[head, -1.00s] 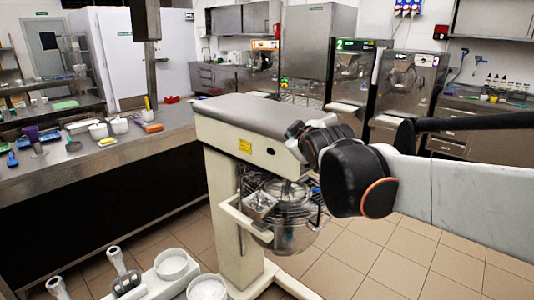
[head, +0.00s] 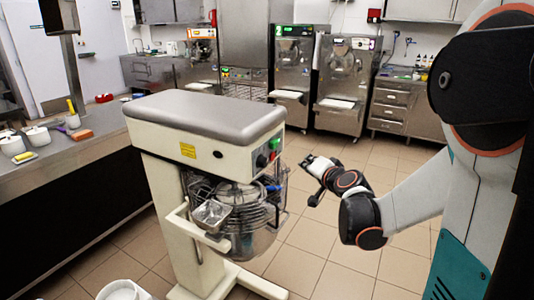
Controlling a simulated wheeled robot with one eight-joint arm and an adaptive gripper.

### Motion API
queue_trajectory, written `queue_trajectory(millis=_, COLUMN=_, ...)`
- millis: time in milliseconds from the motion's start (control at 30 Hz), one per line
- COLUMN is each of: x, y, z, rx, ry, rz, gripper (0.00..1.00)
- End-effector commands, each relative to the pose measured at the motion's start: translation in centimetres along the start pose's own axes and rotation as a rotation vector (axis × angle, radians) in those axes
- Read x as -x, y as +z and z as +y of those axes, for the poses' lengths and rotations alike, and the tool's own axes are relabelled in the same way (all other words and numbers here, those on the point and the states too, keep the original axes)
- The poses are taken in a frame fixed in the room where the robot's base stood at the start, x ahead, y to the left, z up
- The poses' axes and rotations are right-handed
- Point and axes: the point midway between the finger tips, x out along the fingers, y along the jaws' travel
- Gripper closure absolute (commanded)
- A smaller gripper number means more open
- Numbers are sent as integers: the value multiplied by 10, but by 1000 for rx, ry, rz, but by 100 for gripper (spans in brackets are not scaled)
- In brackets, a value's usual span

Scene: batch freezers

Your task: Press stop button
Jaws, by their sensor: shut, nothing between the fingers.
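A cream mixer (head: 215,120) with a grey top stands in the middle of the head view. Button labels are too small to read. My gripper (head: 308,163) is shut and empty, to the right of the panel and apart from it in the picture. Its fingertips point left, toward the mixer side.
A metal bowl (head: 245,235) with a wire guard hangs under the mixer head. Batch freezers (head: 292,75) and (head: 345,85) stand at the back wall. A steel counter (head: 75,155) runs along the left. Tiled floor is open behind and right of the mixer.

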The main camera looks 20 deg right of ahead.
Motion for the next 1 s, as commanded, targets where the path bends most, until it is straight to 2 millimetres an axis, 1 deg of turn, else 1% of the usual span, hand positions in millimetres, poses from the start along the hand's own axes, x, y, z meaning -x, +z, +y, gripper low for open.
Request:
queue_trajectory(millis=33, x=2, y=-1, z=5, rx=-45, ry=-8, rz=2, gripper=100)
queue_trajectory(millis=100, x=3, y=-1, z=8, rx=-91, ry=-17, rz=4, gripper=100)
queue_trajectory(millis=200, x=4, y=-1, z=10, rx=-122, ry=-24, rz=5, gripper=100)
queue_trajectory(millis=567, x=4, y=-1, z=9, rx=-125, ry=-25, rz=4, gripper=100)
queue_trajectory(millis=767, x=-5, y=6, z=1, rx=-123, ry=-26, rz=2, gripper=100)
queue_trajectory(millis=1000, x=-27, y=20, z=-18, rx=-123, ry=-27, rz=1, gripper=100)
